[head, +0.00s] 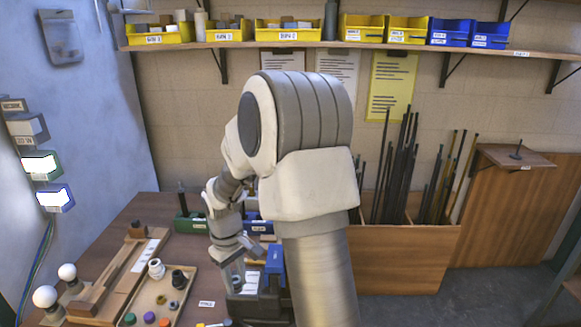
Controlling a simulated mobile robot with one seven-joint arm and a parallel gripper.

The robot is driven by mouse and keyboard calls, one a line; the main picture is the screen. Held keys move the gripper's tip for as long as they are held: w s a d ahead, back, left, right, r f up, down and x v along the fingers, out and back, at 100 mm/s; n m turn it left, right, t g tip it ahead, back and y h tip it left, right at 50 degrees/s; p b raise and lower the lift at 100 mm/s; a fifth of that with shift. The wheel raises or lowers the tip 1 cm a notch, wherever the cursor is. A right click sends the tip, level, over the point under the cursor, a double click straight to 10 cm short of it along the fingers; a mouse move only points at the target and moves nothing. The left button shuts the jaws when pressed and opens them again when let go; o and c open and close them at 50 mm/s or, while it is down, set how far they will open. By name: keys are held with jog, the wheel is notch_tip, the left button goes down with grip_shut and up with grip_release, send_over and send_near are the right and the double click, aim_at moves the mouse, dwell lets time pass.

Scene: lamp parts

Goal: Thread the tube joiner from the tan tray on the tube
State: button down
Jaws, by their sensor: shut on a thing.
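The tan tray (150,322) lies on the bench at the lower left. It holds a white fitting (156,268), a black fitting (178,278), small dark rings and several coloured caps. My gripper (236,282) points down just right of the tray, above a black holder (262,308). It is shut on a small dark part, mostly hidden by the fingers; I cannot tell for sure that it is the tube joiner. I cannot make out the tube for certain; my arm covers part of the bench. Whether the held part touches anything below is unclear.
A long wooden fixture (118,275) lies left of the tray, with white bulbs (45,296) beyond it. Dark rods (398,170) stand in a wooden crate at right.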

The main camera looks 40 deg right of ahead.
jog(key=d+r+n+p, duration=0.2)
jog(key=d+r+p, duration=0.1)
jog(key=r, duration=0.4)
jog(key=s+d+r+n+p, duration=0.1)
jog(key=d+r+n+p, duration=0.1)
jog(key=d+r+p, duration=0.2)
jog(key=d+r+n+p, duration=0.3)
jog(key=d+r, duration=0.3)
jog(key=r, duration=0.5)
jog(key=shift+s+d+r, duration=0.25)
jog(key=shift+s+r, duration=0.05)
jog(key=shift+s, duration=0.05)
jog(key=shift+d+r, duration=0.15)
jog(key=shift+f+b, duration=1.7)
jog(key=shift+f, duration=0.8)
jog(key=shift+f+b, duration=0.7)
jog(key=shift+f, duration=0.5)
jog(key=c, duration=1.2)
grip_release()
jog(key=shift+s, duration=0.1)
grip_shut()
jog(key=shift+f, duration=0.2)
